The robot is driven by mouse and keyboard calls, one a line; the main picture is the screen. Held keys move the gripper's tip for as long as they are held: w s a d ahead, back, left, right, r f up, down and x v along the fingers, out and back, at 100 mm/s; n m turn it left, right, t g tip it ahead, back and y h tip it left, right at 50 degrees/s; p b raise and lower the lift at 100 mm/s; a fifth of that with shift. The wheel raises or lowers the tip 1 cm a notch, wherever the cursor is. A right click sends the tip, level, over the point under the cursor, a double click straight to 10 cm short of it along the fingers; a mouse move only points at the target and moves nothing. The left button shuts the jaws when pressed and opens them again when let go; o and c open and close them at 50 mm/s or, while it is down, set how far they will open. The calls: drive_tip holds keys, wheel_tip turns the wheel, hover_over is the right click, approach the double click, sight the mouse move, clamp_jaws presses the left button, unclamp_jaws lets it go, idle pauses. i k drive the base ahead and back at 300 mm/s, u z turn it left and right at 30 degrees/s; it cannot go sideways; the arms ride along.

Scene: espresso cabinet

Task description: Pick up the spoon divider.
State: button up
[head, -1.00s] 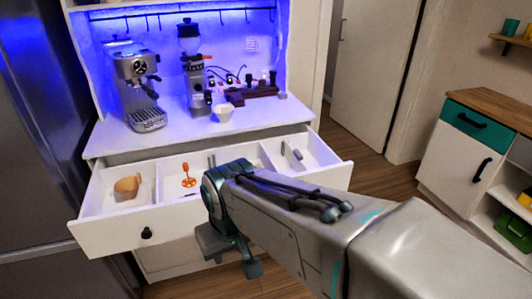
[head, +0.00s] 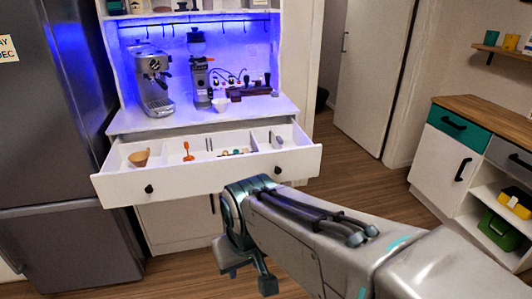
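The open drawer (head: 215,183) of the white cabinet holds several small things between thin upright partitions. An orange tool (head: 187,152) stands left of the middle, and thin grey pieces show in the middle and right compartments. I cannot tell which of these is the spoon divider. My gripper (head: 250,275) hangs in front of and below the drawer front, apart from it. Its two dark fingers look spread, with nothing seen between them. My arm comes in from the lower right.
A tan cup (head: 139,158) sits in the drawer's left compartment. An espresso machine (head: 152,82), a grinder (head: 199,80) and a white cup (head: 221,104) stand on the countertop above. A dark fridge (head: 55,110) stands at left. The floor between cabinet and right-hand sideboard (head: 437,162) is clear.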

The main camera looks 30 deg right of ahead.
sight(279, 147)
drive_tip(key=u, duration=0.55)
drive_tip(key=k, duration=0.1)
drive_tip(key=z, duration=1.75)
drive_tip(key=i, duration=1.9)
drive_tip(key=u, duration=0.9)
drive_tip(key=i, duration=0.25)
drive_tip(key=u, duration=0.4)
